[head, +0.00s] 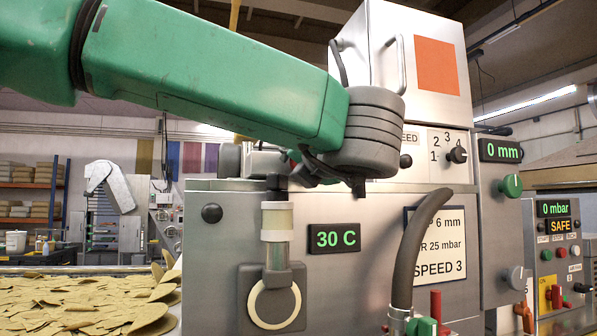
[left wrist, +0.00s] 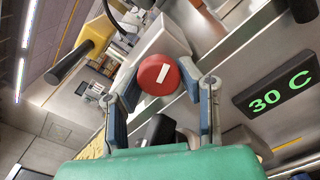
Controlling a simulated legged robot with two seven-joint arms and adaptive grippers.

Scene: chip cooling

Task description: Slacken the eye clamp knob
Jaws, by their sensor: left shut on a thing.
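A round red knob (left wrist: 158,84) with a white bar on its face sits between the fingers of my left gripper (left wrist: 170,88) in the left wrist view. I take it as the eye clamp knob. My left gripper is shut on it; a small gap seems to show at the right finger. In the head view my left gripper (head: 290,162) is mostly hidden behind my green arm, and only a bit of red shows there. Below it stands the sight glass (head: 277,222) with a pale ring (head: 254,303) at its foot. My right gripper is in neither view.
The grey machine front carries a 30 C display (head: 334,238), a printed card (head: 437,258) and a thick grey hose (head: 408,262). Yellow chips (head: 80,300) lie at the left. A white box with an orange square (head: 437,66) stands above.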

